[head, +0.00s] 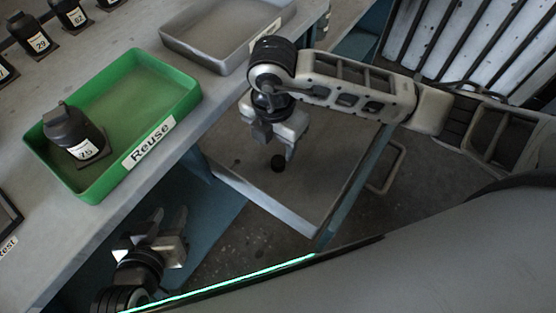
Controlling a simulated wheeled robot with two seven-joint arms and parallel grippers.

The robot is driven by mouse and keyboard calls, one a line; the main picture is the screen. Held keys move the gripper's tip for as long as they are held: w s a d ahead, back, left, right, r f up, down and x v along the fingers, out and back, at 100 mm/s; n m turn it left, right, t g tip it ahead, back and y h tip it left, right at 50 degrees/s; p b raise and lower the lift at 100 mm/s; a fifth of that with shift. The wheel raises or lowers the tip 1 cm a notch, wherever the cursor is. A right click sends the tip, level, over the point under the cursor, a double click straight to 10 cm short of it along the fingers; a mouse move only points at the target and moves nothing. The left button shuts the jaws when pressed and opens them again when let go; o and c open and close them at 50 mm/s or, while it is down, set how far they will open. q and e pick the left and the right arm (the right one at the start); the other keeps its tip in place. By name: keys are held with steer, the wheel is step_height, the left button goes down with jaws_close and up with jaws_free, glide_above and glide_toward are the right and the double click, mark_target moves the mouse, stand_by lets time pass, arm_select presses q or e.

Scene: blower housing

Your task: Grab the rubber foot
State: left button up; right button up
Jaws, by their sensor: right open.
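A small round black piece, which looks like the rubber foot (277,163), shows in the head view just below my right gripper (276,146). It appears to be on a grey low surface, but the exact height gap to the fingers cannot be told. My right gripper points down, its fingers apart with nothing visibly held. My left gripper (169,220) is at the lower left, beside the table's edge. Its fingers point up in the picture and stand apart, with nothing between them.
A green tray (186,97) marked "Reuse" holds a black housing (72,134) numbered 75. A grey tray (190,50) stands behind it. Several black numbered housings (33,36) line the far left of the grey table (103,43). A metal frame (262,207) surrounds the low surface.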

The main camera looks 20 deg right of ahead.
mark_target(278, 160)
step_height(278, 160, down, 3)
steer(key=shift+f, duration=0.1)
steer(key=shift+w+d+f, duration=0.1)
steer(key=shift+d+f, duration=0.05)
steer(key=shift+f, duration=0.75)
steer(key=shift+w+d+f, duration=0.1)
steer(key=shift+d+f, duration=0.05)
steer(key=shift+f, duration=0.7)
steer(key=shift+d+f, duration=0.15)
steer(key=shift+f, duration=0.75)
steer(key=c, duration=1)
